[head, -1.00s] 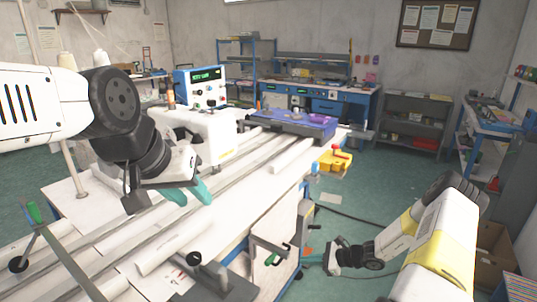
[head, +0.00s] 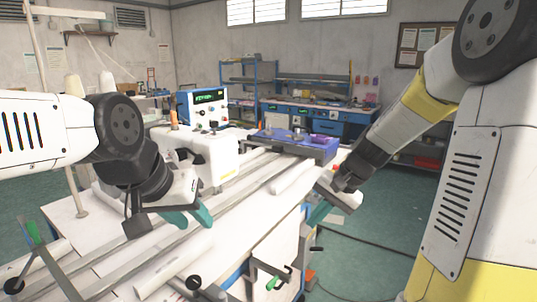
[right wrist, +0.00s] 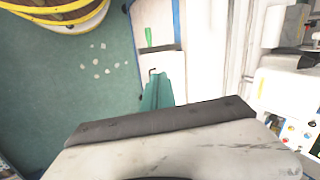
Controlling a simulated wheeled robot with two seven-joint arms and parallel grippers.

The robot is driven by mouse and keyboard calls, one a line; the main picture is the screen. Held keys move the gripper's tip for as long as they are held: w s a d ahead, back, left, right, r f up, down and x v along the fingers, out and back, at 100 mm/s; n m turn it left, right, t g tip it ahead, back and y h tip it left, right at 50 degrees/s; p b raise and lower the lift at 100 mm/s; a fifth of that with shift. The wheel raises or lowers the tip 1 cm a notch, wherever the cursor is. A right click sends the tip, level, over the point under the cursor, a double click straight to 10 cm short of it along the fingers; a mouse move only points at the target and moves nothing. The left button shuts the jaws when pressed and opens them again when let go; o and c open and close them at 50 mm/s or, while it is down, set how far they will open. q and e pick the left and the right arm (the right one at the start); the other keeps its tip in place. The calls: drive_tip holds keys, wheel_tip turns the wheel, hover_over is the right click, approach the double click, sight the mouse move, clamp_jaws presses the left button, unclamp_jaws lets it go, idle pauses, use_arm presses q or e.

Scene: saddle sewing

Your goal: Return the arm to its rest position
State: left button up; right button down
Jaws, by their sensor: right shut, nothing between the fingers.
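My left gripper (head: 190,217) has teal fingers set apart with nothing between them, over the white worktable (head: 245,225) in front of the white sewing machine (head: 213,160). My right arm comes in from the right in the head view. Its gripper (head: 318,214) is shut and empty, pointing down and left beside the table's right edge. In the right wrist view its teal fingers (right wrist: 157,92) lie together near the table's edge, with the green floor to the left.
A control box (head: 203,107) stands behind the machine. A blue-purple tray (head: 300,143) sits at the table's far end. A blue workbench (head: 325,122) stands by the back wall. Open floor lies right of the table.

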drive_tip(key=s+d+r+n+t+h, duration=0.1)
drive_tip(key=s+r+n+t, duration=0.1)
drive_tip(key=s+r, duration=0.3)
drive_tip(key=s+d+r+n+t+h, duration=0.1)
drive_tip(key=s+r+n+t+h, duration=0.1)
drive_tip(key=s+r, duration=0.4)
drive_tip(key=shift+s+n, duration=0.8)
drive_tip(key=shift+s, duration=1.8)
drive_tip(key=shift+r, duration=0.1)
